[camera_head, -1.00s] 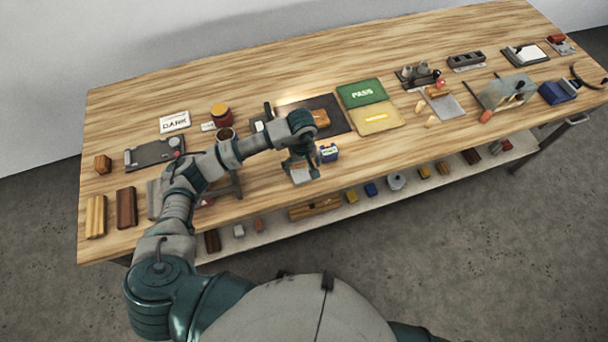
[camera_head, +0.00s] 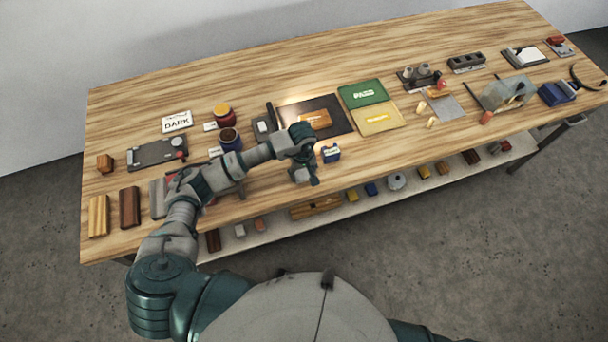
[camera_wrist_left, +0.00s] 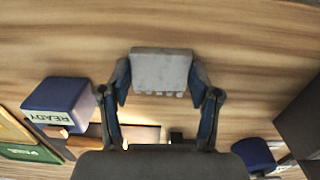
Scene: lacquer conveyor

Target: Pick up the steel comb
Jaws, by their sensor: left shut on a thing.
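The steel comb (camera_wrist_left: 161,70) is a flat grey plate with short teeth along its lower edge in the left wrist view. My left gripper (camera_wrist_left: 161,82) is shut on it, with a finger against each side. In the head view my left gripper (camera_head: 306,180) is low over the front part of the table, and the comb is largely hidden by it. I cannot tell whether the comb is touching the wood. My right gripper is not in view.
A blue READY box (camera_head: 331,153) stands close beside the left gripper, and also shows in the left wrist view (camera_wrist_left: 62,100). A dark mat (camera_head: 335,118) with an orange block (camera_head: 315,119) lies behind. Green (camera_head: 362,93) and yellow (camera_head: 382,119) pads lie to the right.

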